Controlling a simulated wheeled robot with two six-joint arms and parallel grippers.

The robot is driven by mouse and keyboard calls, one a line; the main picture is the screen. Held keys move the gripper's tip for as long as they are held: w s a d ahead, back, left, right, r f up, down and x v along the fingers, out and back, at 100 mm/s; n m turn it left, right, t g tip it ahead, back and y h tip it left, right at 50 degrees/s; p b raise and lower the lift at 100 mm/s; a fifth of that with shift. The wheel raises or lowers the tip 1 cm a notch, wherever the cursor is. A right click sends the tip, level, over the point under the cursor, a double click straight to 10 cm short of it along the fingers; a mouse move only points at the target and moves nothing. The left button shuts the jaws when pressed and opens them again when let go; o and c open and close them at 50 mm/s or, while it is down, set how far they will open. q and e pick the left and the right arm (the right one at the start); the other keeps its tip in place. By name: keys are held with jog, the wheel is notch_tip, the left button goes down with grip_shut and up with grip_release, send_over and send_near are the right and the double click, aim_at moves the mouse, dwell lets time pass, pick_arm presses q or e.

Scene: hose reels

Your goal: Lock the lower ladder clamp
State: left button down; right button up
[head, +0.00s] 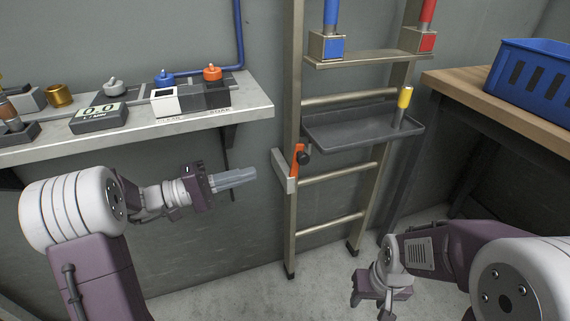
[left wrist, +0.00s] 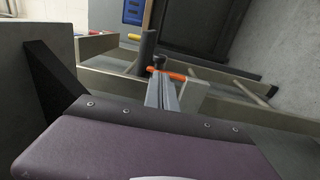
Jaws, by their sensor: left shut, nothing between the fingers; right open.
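The ladder (head: 292,210) stands against the grey wall. Its lower clamp (head: 283,170) is a pale bracket on the left rail, with an orange lever (head: 298,159) and a dark round knob (head: 304,158). In the head view the lever stands roughly upright. The orange lever (left wrist: 166,73) also shows in the left wrist view, just beyond the fingertips. My left gripper (head: 254,173) is shut and empty, a short way left of the clamp and pointing at it. My right gripper (head: 370,303) is open and empty, low at the right, away from the ladder.
A wall shelf (head: 190,116) with valves and a meter (head: 99,117) lies above my left arm. A dark tray (head: 340,127) holding a yellow-topped cylinder (head: 404,97) juts from the ladder above the clamp. A wooden bench (head: 470,85) with a blue crate (head: 530,72) stands right.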

pick_arm(q)
jog(key=p, duration=0.2)
send_over(297, 171)
jog(key=s+a, duration=0.3)
jog(key=s, duration=0.1)
jog(key=shift+r, duration=0.2)
jog(key=shift+d, duration=0.1)
